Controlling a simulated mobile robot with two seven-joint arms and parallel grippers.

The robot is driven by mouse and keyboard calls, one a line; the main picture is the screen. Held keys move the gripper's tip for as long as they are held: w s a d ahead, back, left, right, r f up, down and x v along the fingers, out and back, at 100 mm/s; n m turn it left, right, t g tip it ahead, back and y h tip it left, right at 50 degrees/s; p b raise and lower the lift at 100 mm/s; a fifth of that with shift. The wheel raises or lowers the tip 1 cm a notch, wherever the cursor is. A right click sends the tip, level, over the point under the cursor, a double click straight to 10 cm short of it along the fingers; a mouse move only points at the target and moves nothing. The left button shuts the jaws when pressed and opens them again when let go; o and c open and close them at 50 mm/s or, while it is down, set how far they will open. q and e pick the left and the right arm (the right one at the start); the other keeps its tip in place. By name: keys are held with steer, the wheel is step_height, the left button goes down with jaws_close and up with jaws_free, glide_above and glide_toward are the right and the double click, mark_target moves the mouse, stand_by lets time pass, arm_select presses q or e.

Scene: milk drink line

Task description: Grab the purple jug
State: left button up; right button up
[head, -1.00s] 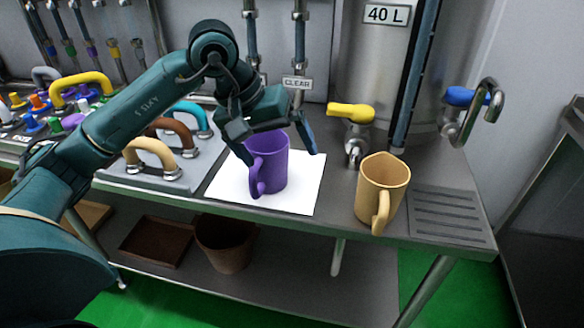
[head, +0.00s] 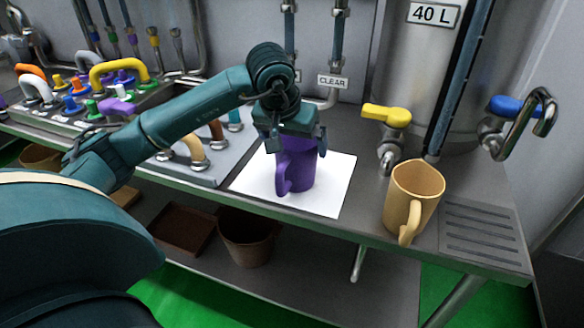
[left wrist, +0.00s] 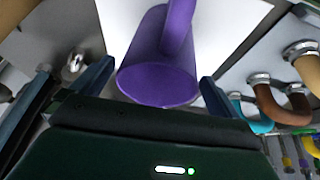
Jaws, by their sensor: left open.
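The purple jug (head: 299,168) stands upright on a white sheet on the steel counter, its handle toward the front left. My left gripper (head: 296,146) is over the jug from above, with its fingers on either side of the upper part. In the left wrist view the jug (left wrist: 157,82) lies between the two open fingers (left wrist: 155,85), with gaps visible on both sides. The jug's rim is partly hidden by the gripper in the head view. My right gripper is not in view.
A tan jug (head: 413,194) stands to the right, beside a drain grate (head: 482,236). A yellow-handled tap (head: 387,117) and a blue-handled tap (head: 507,106) are behind. Coloured pipe handles (head: 192,150) stand to the left. A brown bin (head: 245,240) sits on the lower shelf.

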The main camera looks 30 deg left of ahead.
arm_select(q)
steer(key=shift+x, duration=1.5)
steer(key=shift+c, duration=0.3)
steer(key=c, duration=0.9)
steer(key=shift+r, duration=0.15)
